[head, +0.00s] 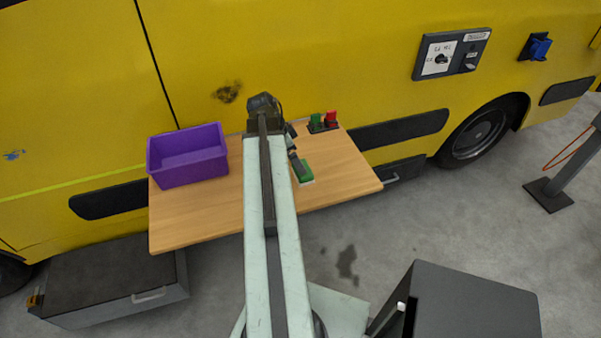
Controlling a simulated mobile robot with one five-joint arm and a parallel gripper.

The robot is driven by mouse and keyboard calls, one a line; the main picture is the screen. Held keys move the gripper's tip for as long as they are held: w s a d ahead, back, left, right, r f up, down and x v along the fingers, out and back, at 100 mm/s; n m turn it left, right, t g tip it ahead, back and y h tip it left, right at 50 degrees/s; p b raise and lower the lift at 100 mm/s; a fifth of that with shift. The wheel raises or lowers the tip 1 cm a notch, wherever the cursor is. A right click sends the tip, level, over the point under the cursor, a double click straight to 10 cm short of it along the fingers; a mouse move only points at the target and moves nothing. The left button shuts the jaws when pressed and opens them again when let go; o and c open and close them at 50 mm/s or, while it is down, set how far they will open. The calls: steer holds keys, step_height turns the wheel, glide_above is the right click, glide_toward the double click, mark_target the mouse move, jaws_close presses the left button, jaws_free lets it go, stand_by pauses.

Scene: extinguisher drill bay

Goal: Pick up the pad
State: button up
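A small block, green on top with a pale lower edge, looks like the pad (306,172). It is on the wooden table, just right of my arm. My arm reaches over the table from below. A dark part that looks like my gripper (296,160) shows at the arm's right side, close to the pad's upper left. I cannot tell whether it touches the pad or whether its fingers are open or shut. My arm hides part of this area.
The wooden table (200,216) stands against a yellow vehicle (330,60). A purple bin (188,170) is at its left. A dark holder with green and red pieces (323,122) is at the back right. The table's right front is clear. Dark cabinets stand below.

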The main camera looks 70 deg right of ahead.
steer(key=shift+b+x, duration=1)
steer(key=shift+x, duration=0.35)
steer(key=b+x, duration=0.4)
steer(key=x, duration=0.1)
steer(key=shift+a+f+b, duration=0.1)
steer(key=shift+a+b, duration=0.15)
steer(key=shift+b, duration=0.15)
steer(key=shift+s, duration=0.1)
steer(key=c, duration=1.1)
step_height(320, 180, up, 11)
steer(key=p, duration=1)
steer(key=shift+f, duration=0.25)
steer(key=shift+c, duration=0.2)
steer(key=shift+f, duration=0.15)
